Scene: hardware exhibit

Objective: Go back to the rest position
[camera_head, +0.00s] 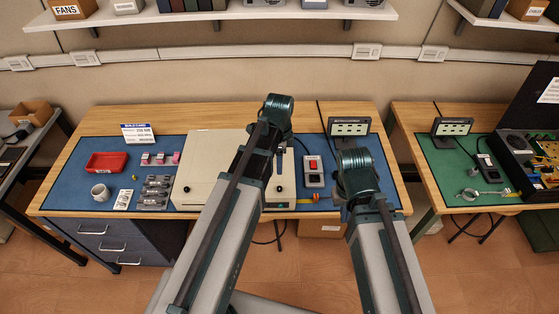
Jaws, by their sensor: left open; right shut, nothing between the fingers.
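My two arms reach up from the bottom of the head view over the workbench (95,149). The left arm ends in a dark rounded joint above the bench, and dark parts of my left gripper (271,150) show just below it, partly covered by the arm. It is open, and I see nothing held in it. My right arm ends in a similar joint at the bench's right part. That arm covers my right gripper, so I cannot make it out.
A meter (313,170) and a display panel (349,126) are near my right arm. A second bench (414,166) stands to the right.

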